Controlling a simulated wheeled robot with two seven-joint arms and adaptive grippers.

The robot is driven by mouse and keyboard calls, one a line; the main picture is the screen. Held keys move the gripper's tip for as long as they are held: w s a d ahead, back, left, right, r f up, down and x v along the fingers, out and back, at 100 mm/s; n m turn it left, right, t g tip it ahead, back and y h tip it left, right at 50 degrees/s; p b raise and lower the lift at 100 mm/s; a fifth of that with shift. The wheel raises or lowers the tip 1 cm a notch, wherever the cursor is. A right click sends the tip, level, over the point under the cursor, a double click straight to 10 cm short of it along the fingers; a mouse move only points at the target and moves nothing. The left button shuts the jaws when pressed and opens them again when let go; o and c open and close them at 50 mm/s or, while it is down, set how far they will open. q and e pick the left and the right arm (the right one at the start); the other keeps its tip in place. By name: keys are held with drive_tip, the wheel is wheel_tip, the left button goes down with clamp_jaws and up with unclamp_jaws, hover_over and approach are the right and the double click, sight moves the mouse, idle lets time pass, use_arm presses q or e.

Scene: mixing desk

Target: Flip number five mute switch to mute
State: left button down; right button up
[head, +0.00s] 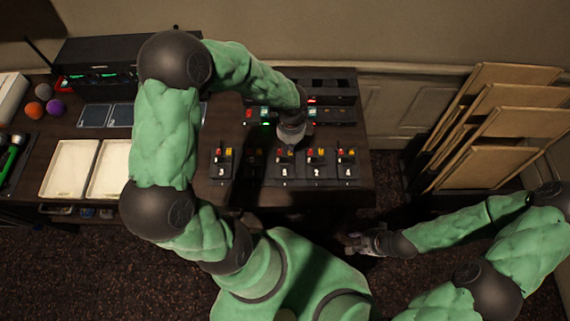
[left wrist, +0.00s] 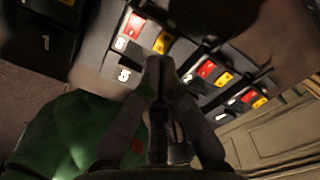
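The number five module, with a white "5" on its dark face (head: 285,171), sits in the front row of the mixing desk. It also shows in the left wrist view (left wrist: 124,74), with a red and a yellow piece above the numeral. My left gripper (head: 290,143) is over the upper part of this module. In the left wrist view its fingertips (left wrist: 158,62) are together, just right of the "5", with nothing seen between them. They cover part of the module, and contact cannot be told. My right gripper (head: 360,243) hangs in front of the desk, empty; its opening is unclear.
Neighbouring modules 3 (head: 221,172), 2 (head: 317,172) and 4 (head: 348,171) stand in the same row; module 1 (left wrist: 45,43) lies in shadow. Lit units stand behind. White trays (head: 70,168) are at left. Boards in a rack (head: 500,130) stand at right.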

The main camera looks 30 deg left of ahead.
sight(290, 153)
use_arm(q)
drive_tip(key=shift+r+p, duration=1.55)
drive_tip(key=shift+r, duration=0.4)
